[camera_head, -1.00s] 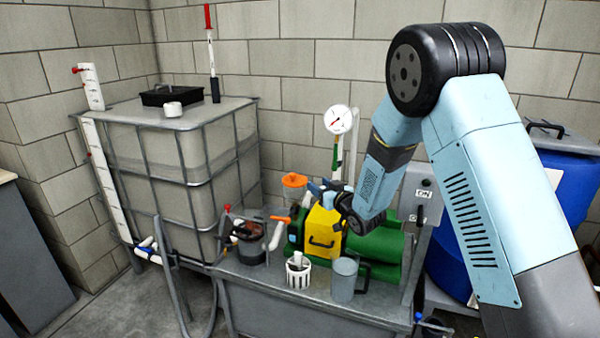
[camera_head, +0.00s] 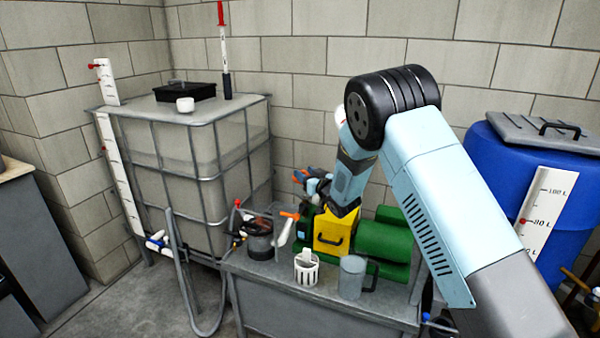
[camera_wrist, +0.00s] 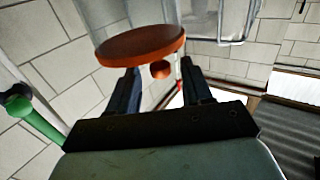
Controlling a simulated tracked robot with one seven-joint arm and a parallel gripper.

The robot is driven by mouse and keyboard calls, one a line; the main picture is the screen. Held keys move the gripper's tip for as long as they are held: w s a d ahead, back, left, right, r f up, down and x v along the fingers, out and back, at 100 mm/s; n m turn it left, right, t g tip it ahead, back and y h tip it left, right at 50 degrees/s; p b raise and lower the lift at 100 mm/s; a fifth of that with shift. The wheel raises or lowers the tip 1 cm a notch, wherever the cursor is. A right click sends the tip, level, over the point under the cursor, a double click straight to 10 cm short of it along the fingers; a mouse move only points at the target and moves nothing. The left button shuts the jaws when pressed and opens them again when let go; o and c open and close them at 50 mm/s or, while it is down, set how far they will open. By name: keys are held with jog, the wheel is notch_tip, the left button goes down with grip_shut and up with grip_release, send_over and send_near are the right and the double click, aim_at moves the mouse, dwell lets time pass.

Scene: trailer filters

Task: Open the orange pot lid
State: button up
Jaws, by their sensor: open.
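My gripper (camera_wrist: 158,78) is open and empty, with one dark finger on each side of the knob. The knob lies near the fingertips, and I see no contact. In the head view my gripper (camera_head: 312,183) is above the back of the bench, left of the yellow box. It hides most of the lid there.
The yellow box (camera_head: 333,231) and green cylinders (camera_head: 385,240) stand close below my arm. A white basket (camera_head: 306,270) and grey jug (camera_head: 352,278) stand at the bench front. A caged tank (camera_head: 180,150) is left, a blue barrel (camera_head: 500,165) right.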

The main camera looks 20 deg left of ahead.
jog(key=shift+x, duration=1.2)
grip_shut()
